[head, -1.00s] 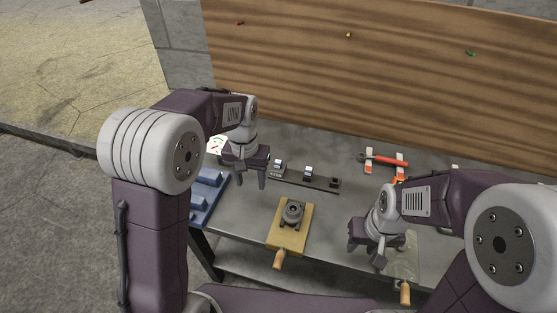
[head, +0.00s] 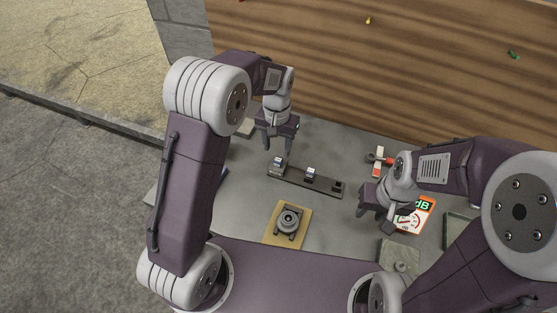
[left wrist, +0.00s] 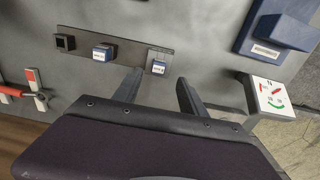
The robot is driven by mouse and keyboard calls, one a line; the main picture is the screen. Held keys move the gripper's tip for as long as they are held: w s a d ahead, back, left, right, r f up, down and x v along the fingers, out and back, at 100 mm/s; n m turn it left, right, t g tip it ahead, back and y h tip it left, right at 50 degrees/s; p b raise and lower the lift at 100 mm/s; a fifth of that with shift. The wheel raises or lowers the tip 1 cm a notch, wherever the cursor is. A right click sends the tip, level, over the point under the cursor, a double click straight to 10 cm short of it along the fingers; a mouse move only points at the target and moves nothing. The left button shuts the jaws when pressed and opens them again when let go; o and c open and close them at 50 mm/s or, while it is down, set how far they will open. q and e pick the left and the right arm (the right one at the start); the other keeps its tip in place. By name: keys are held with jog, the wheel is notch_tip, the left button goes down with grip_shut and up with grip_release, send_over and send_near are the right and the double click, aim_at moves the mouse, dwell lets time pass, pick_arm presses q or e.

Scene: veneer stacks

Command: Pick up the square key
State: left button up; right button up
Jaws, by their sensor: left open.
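A dark rack (head: 325,186) holds two small blue-and-white keys and a dark empty-looking socket (head: 337,186). The left-end key (head: 277,161) sits on a light grey block, and the middle key (head: 310,172) stands in the rack. I cannot tell which is the square key. My left gripper (head: 277,155) is open at the rack's left end. In the left wrist view the fingers (left wrist: 159,76) spread either side of the end key (left wrist: 158,67), near it without gripping. The middle key (left wrist: 103,52) lies outside them. My right gripper (head: 377,221) looks open and empty.
A wooden board with a round grey fixture (head: 288,220) lies in front of the rack. A blue holder (left wrist: 280,30) and a marked white-topped block (left wrist: 270,95) show in the wrist view.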

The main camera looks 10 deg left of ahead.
aim_at(278, 160)
pick_arm(q)
jog(key=shift+w+d+f, duration=0.1)
jog(key=shift+w+f, duration=0.2)
jog(key=shift+f, duration=0.25)
jog(key=f, duration=0.2)
jog(key=s+f, duration=0.1)
jog(key=f, duration=0.1)
jog(key=shift+p, duration=0.4)
jog(key=shift+w+f, duration=0.2)
jog(key=shift+f, duration=0.25)
grip_shut()
